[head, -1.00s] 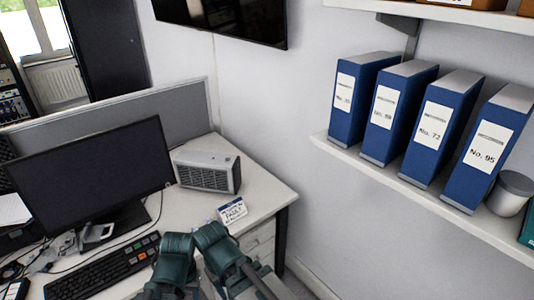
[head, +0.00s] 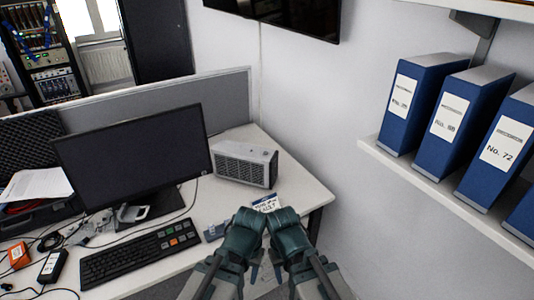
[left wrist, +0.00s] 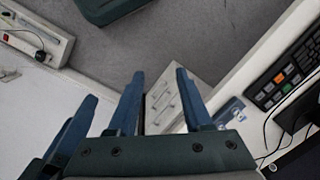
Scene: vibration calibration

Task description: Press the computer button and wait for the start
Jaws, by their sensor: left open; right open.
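The dark monitor (head: 135,155) stands on the white desk with a black keyboard (head: 140,255) in front of it. The keyboard has orange, red and green keys; it also shows in the left wrist view (left wrist: 288,80). I cannot pick out a computer start button. My left gripper (left wrist: 160,75) is open and empty, its blue fingers over the floor and desk drawers, apart from the keyboard. In the head view my folded arms hide the fingertips.
A grey grilled box (head: 245,163) and a small label card (head: 266,203) are on the desk's right part. Cables and small devices (head: 52,265) clutter its left. Blue binders (head: 420,103) fill a wall shelf. A grey partition (head: 225,100) stands behind the desk.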

